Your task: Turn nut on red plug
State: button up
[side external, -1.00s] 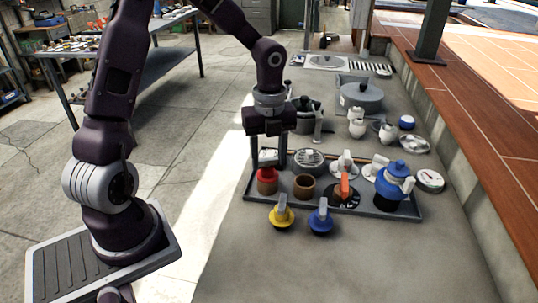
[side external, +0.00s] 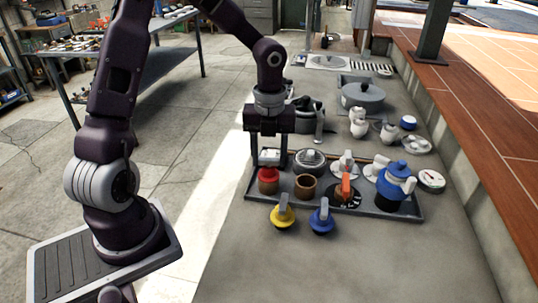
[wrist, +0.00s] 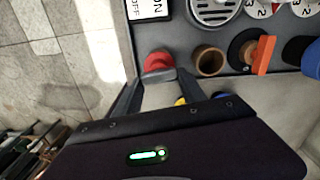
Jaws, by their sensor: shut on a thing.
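The red plug (side external: 268,174) stands at the left end of a dark tray (side external: 410,213), with a red top above a brown lower part. My gripper (side external: 268,163) points down over it, with one finger on each side of its top. In the wrist view, the red plug (wrist: 158,60) shows between the fingertips of my gripper (wrist: 159,76). The gripper is shut on it. I cannot make out a separate nut, and the fingers hide part of the plug's sides.
A brown open cup (side external: 305,187) stands just right of the plug. An orange-handled valve (side external: 346,186) and a blue-topped container (side external: 393,178) are farther right. Yellow (side external: 283,215) and blue (side external: 321,221) knobs lie in front of the tray. The counter's front is clear.

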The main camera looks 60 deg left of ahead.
aim_at(269, 160)
jog(key=o, duration=1.4)
notch_tip(269, 160, up, 7)
jog(key=shift+r, duration=0.1)
